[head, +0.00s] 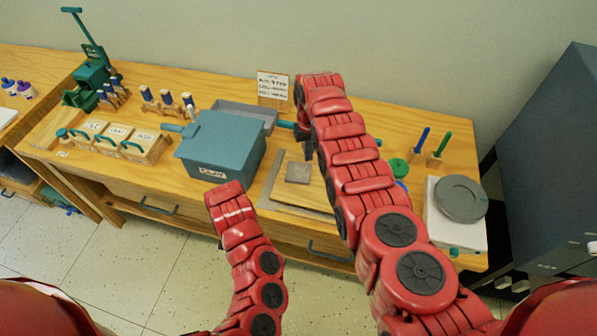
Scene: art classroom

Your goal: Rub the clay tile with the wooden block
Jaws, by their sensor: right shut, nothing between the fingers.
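A small grey-brown square (298,172), which looks like the clay tile, lies flat on a wooden board (318,197) on the workbench. I cannot make out the wooden block; my right arm covers part of the bench beside the board. My right arm reaches over the bench, and its gripper (302,132) points down behind the tile, small, dark and partly hidden by the arm. It is shut and empty, apart from the tile. My left arm is bent low in front of the bench, and its gripper is not visible.
A blue-grey lidded bin (222,148) stands left of the board, with a grey tray (245,115) behind it. Small wooden boxes (145,147) stand further left. A white unit with a grey disc (460,199) is at the right. A small sign (272,86) stands at the back.

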